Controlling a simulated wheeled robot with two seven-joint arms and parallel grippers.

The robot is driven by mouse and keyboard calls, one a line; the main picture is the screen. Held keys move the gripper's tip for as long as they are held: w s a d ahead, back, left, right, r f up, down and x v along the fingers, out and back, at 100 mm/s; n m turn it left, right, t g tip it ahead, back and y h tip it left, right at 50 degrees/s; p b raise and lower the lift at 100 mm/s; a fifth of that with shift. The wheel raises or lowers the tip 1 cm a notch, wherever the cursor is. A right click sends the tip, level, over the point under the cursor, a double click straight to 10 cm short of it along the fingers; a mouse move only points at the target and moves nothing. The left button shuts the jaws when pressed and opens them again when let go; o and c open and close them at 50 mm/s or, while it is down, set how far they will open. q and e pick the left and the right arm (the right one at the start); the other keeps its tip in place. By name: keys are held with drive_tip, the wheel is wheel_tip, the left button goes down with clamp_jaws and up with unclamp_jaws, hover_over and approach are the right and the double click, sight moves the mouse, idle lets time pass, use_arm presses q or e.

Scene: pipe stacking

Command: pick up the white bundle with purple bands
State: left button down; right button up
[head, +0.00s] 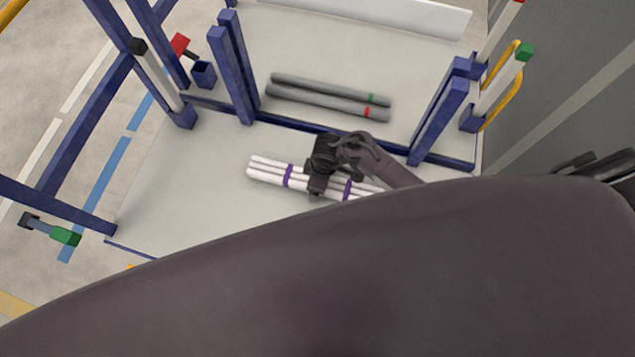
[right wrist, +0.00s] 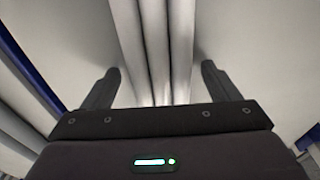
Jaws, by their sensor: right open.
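The white bundle (head: 268,170) of several pipes with purple bands lies on the pale cart surface in the middle of the head view. My right gripper (head: 318,190) is over the middle of the bundle, between the two purple bands. In the right wrist view the white pipes (right wrist: 150,45) run between the two dark fingers of my right gripper (right wrist: 160,88). The fingers are apart, with a gap on each side of the pipes. My arm hides the right end of the bundle. My left gripper does not show.
Two grey pipes (head: 325,97), one with a green band and one with a red band, lie behind a blue rail. Blue posts (head: 233,70) stand at left and right (head: 440,120). A long white piece (head: 380,15) lies at the back. The cart surface (head: 185,190) left of the bundle is clear.

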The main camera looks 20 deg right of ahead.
drive_tip(key=shift+f, duration=0.1)
drive_tip(key=c, duration=1.3)
